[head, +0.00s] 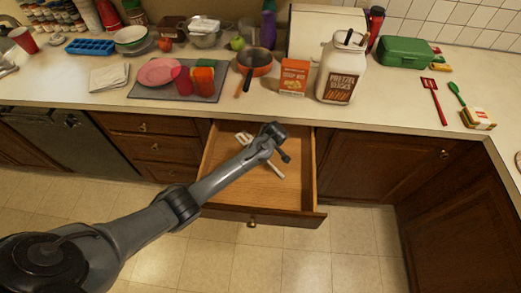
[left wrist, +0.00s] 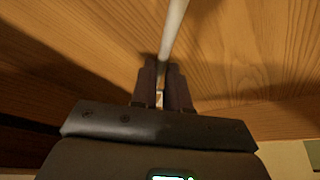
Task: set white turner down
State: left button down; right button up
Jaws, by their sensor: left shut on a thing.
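The white turner (head: 275,170) is inside the open wooden drawer (head: 290,195), partly hidden behind my left gripper in the head view. Its slotted head (head: 243,138) points to the drawer's back left. My left gripper (head: 286,157) is over the drawer. In the left wrist view my left gripper (left wrist: 162,88) is shut on the turner's pale handle (left wrist: 173,30), with the wood of the drawer behind it. I cannot tell whether the turner touches the drawer bottom. My right gripper is not in view.
The drawer's front panel (head: 252,216) stands out from the cabinets. The counter above holds a pretzel jar (head: 339,85), an orange box (head: 294,78), a pan (head: 255,62), a grey tray (head: 207,90), a green case (head: 404,52) and a red slotted turner (head: 433,98). The drawer's right part is bare.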

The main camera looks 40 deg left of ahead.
pick_arm(q)
jog(key=c, duration=1.1)
grip_release()
jog(key=p+v, duration=0.1)
jog(key=v, duration=1.1)
jog(key=shift+r+p, duration=0.1)
jog(key=shift+p, duration=0.25)
